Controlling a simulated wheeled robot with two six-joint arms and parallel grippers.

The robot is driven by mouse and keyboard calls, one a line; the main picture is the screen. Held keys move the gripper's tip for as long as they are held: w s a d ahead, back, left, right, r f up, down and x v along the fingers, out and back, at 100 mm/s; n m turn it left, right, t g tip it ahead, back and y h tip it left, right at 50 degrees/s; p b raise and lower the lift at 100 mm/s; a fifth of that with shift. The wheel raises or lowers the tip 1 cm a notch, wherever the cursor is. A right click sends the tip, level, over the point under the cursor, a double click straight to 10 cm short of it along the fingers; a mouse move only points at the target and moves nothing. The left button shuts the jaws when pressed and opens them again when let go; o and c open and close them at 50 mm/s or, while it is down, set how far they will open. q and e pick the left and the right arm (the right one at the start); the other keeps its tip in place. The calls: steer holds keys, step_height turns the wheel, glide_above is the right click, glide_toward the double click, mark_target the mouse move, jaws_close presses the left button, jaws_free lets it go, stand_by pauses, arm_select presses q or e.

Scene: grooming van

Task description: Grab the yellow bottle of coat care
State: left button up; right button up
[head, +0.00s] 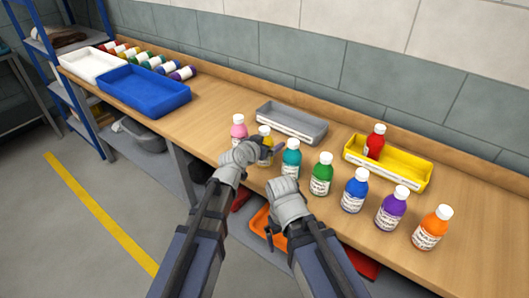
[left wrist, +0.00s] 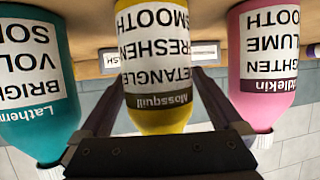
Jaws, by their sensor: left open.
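The yellow bottle (head: 266,141) stands upright on the bench between the pink bottle (head: 238,129) and the teal bottle (head: 291,158). My left gripper (head: 264,153) is at it and hides part of it. In the left wrist view, which is upside down, the yellow bottle (left wrist: 155,60) with a "Mossquill" label lies between the two fingers of my open left gripper (left wrist: 162,78). I cannot tell whether either finger touches it. My right gripper (head: 272,225) is low in front of the bench edge; its jaws are not clear.
The row continues right with green (head: 321,174), blue, purple and orange bottles. A grey tray (head: 292,124) stands behind the row. A yellow tray (head: 388,170) holds a red bottle (head: 375,142). A blue tray (head: 144,91) is at left. The bench between blue and grey trays is clear.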

arm_select(q)
jaws_close()
stand_by(0.8)
